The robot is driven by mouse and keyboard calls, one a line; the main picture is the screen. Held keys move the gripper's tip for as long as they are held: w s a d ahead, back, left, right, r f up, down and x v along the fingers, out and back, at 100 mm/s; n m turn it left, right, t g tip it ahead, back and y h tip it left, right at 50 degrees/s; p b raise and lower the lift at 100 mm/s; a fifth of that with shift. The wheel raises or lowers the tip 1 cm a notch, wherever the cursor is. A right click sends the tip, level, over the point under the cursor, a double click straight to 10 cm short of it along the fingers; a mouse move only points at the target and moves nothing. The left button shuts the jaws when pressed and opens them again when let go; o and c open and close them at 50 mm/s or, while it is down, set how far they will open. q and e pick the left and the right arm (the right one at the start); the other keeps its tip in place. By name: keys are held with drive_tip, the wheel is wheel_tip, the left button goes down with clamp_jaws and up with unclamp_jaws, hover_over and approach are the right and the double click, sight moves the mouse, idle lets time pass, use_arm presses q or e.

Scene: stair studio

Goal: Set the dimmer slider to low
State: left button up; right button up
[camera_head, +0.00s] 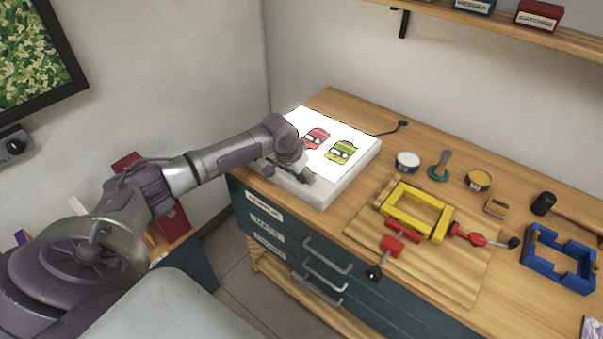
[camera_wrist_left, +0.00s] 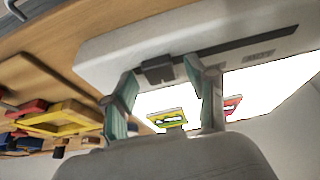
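The white light box (camera_head: 362,171) glows on the left part of the bench top; its front edge also shows in the left wrist view (camera_wrist_left: 110,62). There, a dark slot (camera_wrist_left: 240,47) runs along it, with a dark slider knob (camera_wrist_left: 158,73) near the slot's left end in that view. My left gripper (camera_head: 303,178) is at the front edge of the box. In the left wrist view its two fingers (camera_wrist_left: 161,70) are apart, one on each side of the knob; contact cannot be told. In the head view the gripper hides the knob. My right gripper is out of view.
Red and yellow-green car pictures (camera_head: 341,152) lie on the lit panel. To the right are a jar (camera_head: 407,162), a yellow frame with red clamps (camera_head: 416,207) on a board, a blue frame (camera_head: 558,260) and a mallet (camera_head: 543,204). Drawer handles (camera_head: 327,255) stick out below.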

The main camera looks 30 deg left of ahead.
sight(272, 160)
use_arm(q)
clamp_jaws()
drive_tip(key=shift+a, duration=0.1)
drive_tip(key=a, duration=0.3)
drive_tip(key=a+b, duration=0.1)
drive_tip(key=a, duration=0.3)
drive_tip(key=w+a, duration=0.1)
drive_tip(key=a, duration=0.3)
drive_tip(key=shift+f+b, duration=0.1)
drive_tip(key=shift+b, duration=0.3)
drive_tip(key=shift+a, duration=0.55)
drive_tip(key=shift+r, duration=0.25)
drive_tip(key=shift+c, duration=0.7)
unclamp_jaws()
drive_tip(key=shift+o, duration=1.3)
drive_tip(key=shift+a, duration=0.1)
drive_tip(key=shift+f, duration=0.15)
